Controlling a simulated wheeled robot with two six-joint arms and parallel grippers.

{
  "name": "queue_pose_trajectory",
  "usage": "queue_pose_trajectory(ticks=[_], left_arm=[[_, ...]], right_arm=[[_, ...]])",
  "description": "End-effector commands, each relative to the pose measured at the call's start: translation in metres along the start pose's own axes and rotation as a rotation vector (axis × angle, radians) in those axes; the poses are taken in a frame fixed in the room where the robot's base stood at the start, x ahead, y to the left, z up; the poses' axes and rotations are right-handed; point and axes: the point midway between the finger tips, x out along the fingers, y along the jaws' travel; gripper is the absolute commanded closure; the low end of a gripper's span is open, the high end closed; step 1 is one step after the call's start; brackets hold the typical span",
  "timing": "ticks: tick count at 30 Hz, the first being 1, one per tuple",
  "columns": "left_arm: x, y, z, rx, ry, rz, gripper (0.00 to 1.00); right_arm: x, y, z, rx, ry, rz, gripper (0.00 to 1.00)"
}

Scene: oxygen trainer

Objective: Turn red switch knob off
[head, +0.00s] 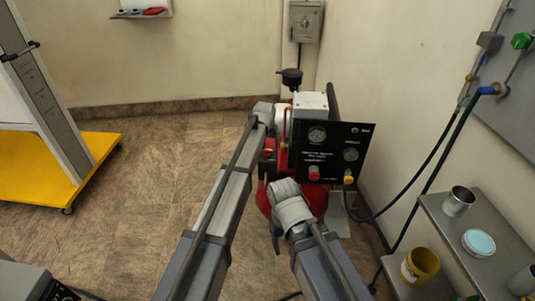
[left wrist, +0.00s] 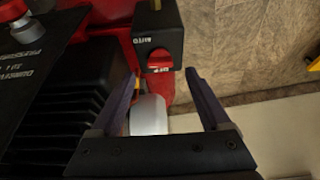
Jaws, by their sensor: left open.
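The red switch knob (left wrist: 159,61) is on the face of a small black box (left wrist: 160,22) with white lettering, in the left wrist view. My left gripper (left wrist: 160,75) is open, with one dark finger on each side of the knob in the picture. I see no clear contact between fingers and knob. In the head view the trainer's black panel (head: 345,135) with gauges stands beyond my arms.
A pale cylinder (left wrist: 148,115) lies between my left fingers, below the knob in the picture. Black ribbed housing (left wrist: 70,100) is close on the left. In the head view a grey shelf (head: 440,215) with cans and hoses stands right.

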Motion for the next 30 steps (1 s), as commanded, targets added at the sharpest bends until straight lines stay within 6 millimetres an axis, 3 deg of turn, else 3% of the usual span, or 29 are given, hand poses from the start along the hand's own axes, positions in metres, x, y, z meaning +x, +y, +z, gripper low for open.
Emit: queue_pose_trajectory(ticks=[1, 7, 19, 30], left_arm=[[0.014, 0.000, 0.001, 0.000, 0.000, 0.000, 0.20], [0.037, 0.000, 0.001, 0.000, 0.000, 0.000, 0.20], [0.041, 0.000, 0.000, 0.000, 0.000, 0.000, 0.21], [0.041, 0.000, 0.000, 0.000, 0.000, 0.000, 0.63]], right_arm=[[0.014, -0.001, -0.001, 0.000, 0.000, 0.000, 0.24], [0.035, -0.003, -0.002, 0.000, 0.000, 0.000, 0.24], [0.038, -0.004, -0.002, 0.000, 0.000, 0.000, 0.24], [0.038, -0.004, -0.002, 0.000, 0.000, 0.000, 0.24]])
